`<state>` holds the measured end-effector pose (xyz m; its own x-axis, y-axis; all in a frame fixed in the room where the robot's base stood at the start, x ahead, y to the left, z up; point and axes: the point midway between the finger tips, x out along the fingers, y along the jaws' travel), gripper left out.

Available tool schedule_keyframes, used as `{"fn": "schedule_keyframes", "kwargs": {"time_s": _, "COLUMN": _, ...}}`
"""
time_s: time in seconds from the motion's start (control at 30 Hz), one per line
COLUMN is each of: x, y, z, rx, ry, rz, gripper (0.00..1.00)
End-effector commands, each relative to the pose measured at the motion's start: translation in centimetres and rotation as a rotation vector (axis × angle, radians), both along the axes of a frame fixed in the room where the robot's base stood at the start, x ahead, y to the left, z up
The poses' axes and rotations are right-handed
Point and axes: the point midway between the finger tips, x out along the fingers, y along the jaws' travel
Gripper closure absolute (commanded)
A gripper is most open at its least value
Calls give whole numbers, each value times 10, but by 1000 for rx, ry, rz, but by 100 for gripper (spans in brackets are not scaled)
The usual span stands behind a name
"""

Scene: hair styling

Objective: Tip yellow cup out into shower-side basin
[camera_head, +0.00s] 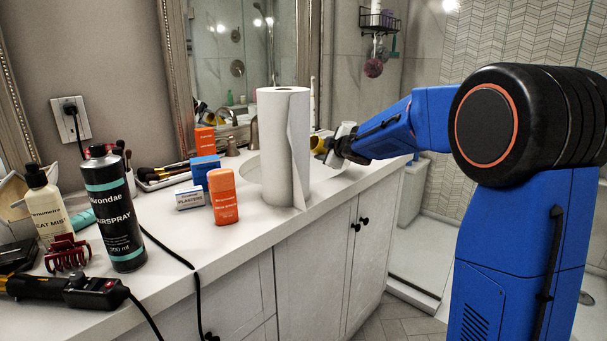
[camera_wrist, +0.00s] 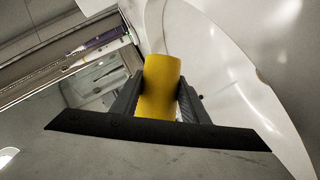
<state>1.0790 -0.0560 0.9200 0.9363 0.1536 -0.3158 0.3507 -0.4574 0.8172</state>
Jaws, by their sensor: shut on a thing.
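The yellow cup (camera_wrist: 160,88) is clamped between the two dark fingers of my gripper (camera_wrist: 158,98) in the wrist view. In the head view only a small part of the cup (camera_head: 318,144) shows beside the paper towel roll, at the end of my gripper (camera_head: 335,148). The cup's opening and contents cannot be made out. The wrist view shows a smooth white curved basin surface (camera_wrist: 225,65) beside the cup. Whether the cup is directly over it is unclear.
A tall paper towel roll (camera_head: 284,150) stands close to my gripper. An orange bottle (camera_head: 222,197), a plasters box (camera_head: 189,198) and a hairspray can (camera_head: 113,210) stand left on the counter (camera_head: 255,222). A mirror (camera_head: 232,60) is behind. The shower is at the right.

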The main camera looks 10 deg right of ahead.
Motion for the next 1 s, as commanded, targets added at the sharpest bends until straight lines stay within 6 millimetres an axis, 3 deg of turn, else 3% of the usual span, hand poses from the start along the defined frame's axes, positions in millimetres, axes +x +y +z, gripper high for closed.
{"fn": "schedule_keyframes", "kwargs": {"time_s": 1.0, "x": 0, "y": 1, "z": 12, "rx": -183, "ry": -84, "rz": 1, "gripper": 83}}
